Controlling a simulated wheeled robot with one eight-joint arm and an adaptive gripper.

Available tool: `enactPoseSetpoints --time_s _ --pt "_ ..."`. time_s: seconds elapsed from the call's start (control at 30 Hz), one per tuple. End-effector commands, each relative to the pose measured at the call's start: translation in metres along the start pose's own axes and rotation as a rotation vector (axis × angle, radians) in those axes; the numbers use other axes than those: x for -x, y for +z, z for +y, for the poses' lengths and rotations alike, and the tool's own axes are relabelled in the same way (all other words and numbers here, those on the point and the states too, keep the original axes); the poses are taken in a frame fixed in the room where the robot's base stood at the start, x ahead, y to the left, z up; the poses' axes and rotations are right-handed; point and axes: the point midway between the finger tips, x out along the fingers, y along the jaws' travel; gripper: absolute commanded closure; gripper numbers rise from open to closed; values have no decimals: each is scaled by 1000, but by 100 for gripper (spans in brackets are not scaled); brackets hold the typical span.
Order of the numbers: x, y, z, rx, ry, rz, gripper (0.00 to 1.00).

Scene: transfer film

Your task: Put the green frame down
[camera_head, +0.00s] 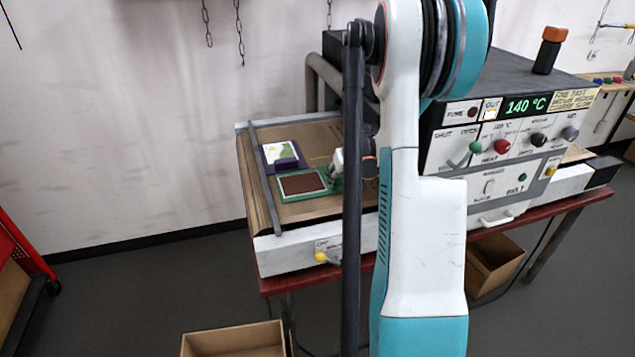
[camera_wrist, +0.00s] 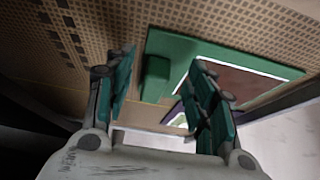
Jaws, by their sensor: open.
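The green frame (camera_head: 302,197) lies flat on the mesh conveyor belt, around a dark red-brown panel. In the wrist view the green frame (camera_wrist: 185,45) fills the upper right, and its green handle block (camera_wrist: 155,78) appears between my fingers. My gripper (camera_wrist: 162,66) is open, with a green-padded finger to each side of the handle. In the head view my gripper (camera_head: 338,165) is at the frame's right end, partly hidden by my arm. I cannot tell whether a finger touches the handle.
A purple frame (camera_head: 286,163) with a white, printed piece lies just behind the green one. A dryer (camera_head: 500,150) showing 140 °C stands at the right. A dark rail (camera_head: 262,180) runs along the belt's left side. A cardboard box (camera_head: 235,341) is on the floor.

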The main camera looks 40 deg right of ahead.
Motion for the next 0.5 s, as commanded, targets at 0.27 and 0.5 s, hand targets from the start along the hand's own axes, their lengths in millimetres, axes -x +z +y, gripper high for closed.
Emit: enactPoseSetpoints --time_s 0.27,0.5 --pt "-24 -38 0 2 0 0 50" --pt "-39 -45 0 0 0 0 50"
